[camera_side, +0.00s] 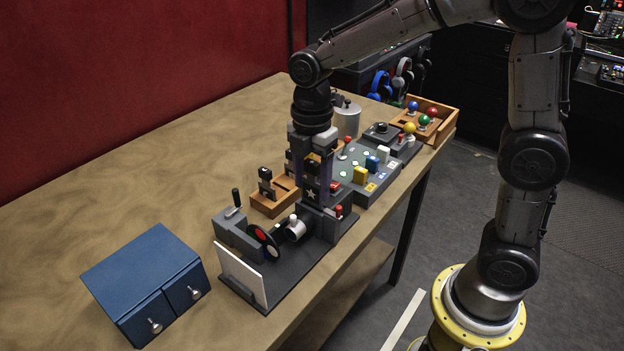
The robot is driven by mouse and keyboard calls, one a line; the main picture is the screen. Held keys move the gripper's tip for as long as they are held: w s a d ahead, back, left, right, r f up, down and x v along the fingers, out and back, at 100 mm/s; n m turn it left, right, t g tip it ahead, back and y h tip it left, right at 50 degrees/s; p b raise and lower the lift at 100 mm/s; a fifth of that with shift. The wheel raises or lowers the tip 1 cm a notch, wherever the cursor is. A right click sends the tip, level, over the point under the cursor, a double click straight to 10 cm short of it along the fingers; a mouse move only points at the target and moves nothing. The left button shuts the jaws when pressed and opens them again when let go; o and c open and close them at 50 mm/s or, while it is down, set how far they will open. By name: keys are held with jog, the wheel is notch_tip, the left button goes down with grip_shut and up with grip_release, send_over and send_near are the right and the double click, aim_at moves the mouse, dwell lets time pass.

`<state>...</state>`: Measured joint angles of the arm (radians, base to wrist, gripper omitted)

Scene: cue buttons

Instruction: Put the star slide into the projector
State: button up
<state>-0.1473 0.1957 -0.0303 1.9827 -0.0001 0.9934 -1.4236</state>
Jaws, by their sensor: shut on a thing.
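My gripper (312,186) points down above the projector and is shut on the star slide (311,195), a dark plate with a white star. The slide is upright between the fingers, at the top of the projector's grey body (318,224). I cannot tell whether its lower edge is inside the projector or just above it. The projector's light lens barrel (296,229) faces a disc with coloured filters (263,241) and a white screen (241,276) at the front left. A lever with a red knob (338,211) is on its right side.
A wooden slide rack (273,197) stands close behind the projector. A blue two-drawer cabinet (145,281) is at the front left. The table's left back is clear.

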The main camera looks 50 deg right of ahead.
aim_at(312, 162)
jog(key=shift+f, duration=1.25)
dwell(0.9)
jog(key=o, duration=1.5)
jog(key=shift+c, duration=0.2)
jog(key=shift+o, duration=0.3)
jog(key=shift+r, duration=3.55)
